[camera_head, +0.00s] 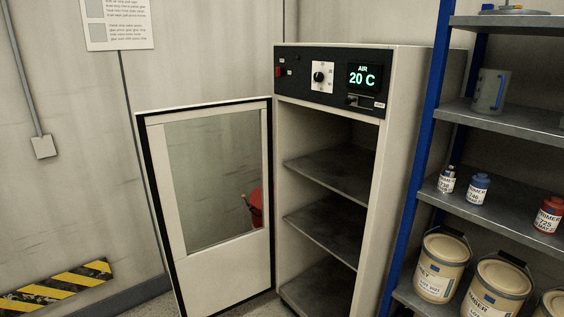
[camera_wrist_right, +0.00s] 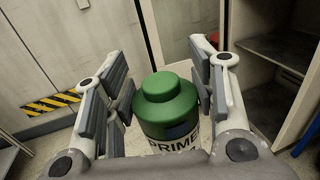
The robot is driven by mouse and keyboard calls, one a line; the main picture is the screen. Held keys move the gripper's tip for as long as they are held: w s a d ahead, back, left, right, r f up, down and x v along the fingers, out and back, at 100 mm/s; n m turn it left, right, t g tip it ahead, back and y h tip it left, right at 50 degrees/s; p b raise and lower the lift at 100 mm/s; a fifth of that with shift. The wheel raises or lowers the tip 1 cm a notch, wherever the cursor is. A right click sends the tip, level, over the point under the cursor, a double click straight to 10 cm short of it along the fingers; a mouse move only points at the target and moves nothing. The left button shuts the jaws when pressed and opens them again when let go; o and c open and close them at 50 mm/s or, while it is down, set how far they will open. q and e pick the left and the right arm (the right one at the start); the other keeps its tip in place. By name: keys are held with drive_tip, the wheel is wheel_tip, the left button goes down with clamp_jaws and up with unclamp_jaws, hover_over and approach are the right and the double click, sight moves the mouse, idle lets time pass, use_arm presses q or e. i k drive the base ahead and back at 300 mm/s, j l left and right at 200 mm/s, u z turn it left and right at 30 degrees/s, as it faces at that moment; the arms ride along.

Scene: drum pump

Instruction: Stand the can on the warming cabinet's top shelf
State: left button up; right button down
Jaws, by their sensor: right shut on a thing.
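The warming cabinet (camera_head: 392,130) stands in the middle of the head view with its glass door (camera_head: 215,180) swung open to the left. Its top shelf (camera_head: 335,165) is bare, and lower shelves show below it. The panel display reads AIR 20 C. In the right wrist view my right gripper (camera_wrist_right: 160,105) is shut on a green can (camera_wrist_right: 170,103) with a green cap and a white label reading PRIME. The can is between the fingers, and its lower part is hidden. The cabinet's open inside (camera_wrist_right: 283,40) shows at the right of that view. My left gripper is not in view.
A blue-posted rack (camera_head: 415,150) stands close to the cabinet's right, holding small primer cans (camera_head: 477,188), larger pails (camera_head: 440,265) and a grey jug (camera_head: 490,92). The open door takes up room at the left. A yellow-black striped sign (camera_head: 58,287) is on the wall.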

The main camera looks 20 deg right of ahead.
sight(342, 173)
drive_tip(key=i+j+z, duration=0.1)
drive_tip(key=i, duration=0.35)
drive_tip(key=i+j, duration=0.25)
drive_tip(key=i, duration=0.15)
drive_tip(key=i+j+z, duration=0.15)
drive_tip(key=i, duration=0.3)
